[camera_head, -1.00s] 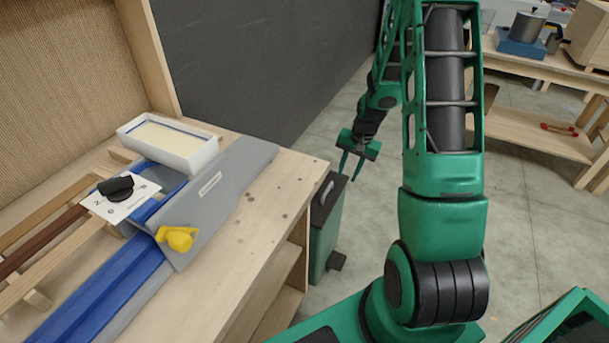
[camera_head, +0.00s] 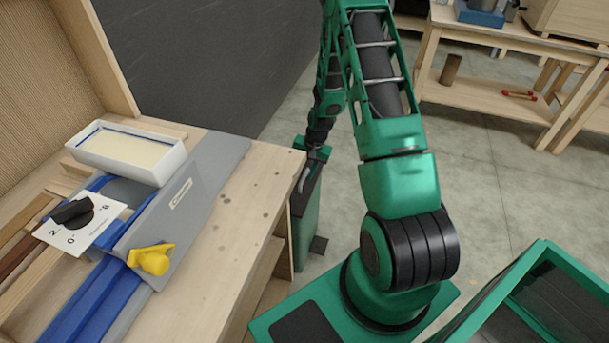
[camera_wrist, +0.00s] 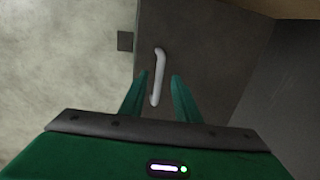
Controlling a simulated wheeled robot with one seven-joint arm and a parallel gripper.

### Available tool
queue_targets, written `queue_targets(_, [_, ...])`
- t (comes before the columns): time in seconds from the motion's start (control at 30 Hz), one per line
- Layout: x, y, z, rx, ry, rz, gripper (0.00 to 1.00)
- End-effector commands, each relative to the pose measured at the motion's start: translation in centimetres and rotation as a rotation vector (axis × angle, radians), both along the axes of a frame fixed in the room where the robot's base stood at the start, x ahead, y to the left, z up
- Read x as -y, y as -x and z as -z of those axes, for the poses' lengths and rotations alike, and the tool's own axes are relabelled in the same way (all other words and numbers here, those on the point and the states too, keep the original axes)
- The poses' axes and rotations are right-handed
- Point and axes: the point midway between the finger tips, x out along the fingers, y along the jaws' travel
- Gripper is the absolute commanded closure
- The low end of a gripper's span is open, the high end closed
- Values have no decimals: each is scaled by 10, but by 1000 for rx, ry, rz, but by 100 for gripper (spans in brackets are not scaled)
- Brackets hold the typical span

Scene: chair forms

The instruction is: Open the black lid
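A green bin (camera_head: 304,228) stands on the floor beside the workbench, and its black lid (camera_wrist: 205,40) fills the middle of the wrist view. A pale curved handle (camera_wrist: 158,75) is on the lid; it also shows in the head view (camera_head: 303,180). My gripper (camera_wrist: 160,73) is open above the lid, with one finger to each side of the handle in the picture. I cannot tell whether the fingers reach down to the handle. The lid lies shut on the bin. In the head view my arm's end hides part of the lid.
The workbench (camera_head: 225,230) stands close on the left, with a white tray (camera_head: 130,150), a yellow knob (camera_head: 150,260) and a black dial (camera_head: 75,212). A dark wall (camera_head: 215,60) is behind the bin. Open floor (camera_head: 500,190) lies to the right.

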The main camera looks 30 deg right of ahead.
Motion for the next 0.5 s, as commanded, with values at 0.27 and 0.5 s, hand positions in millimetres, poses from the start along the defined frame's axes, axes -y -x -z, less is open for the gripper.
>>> queue_targets(0.27, [-3, -3, 18, 0, 0, -2, 71])
queue_targets(0.5, [-3, -3, 19, 0, 0, -2, 71])
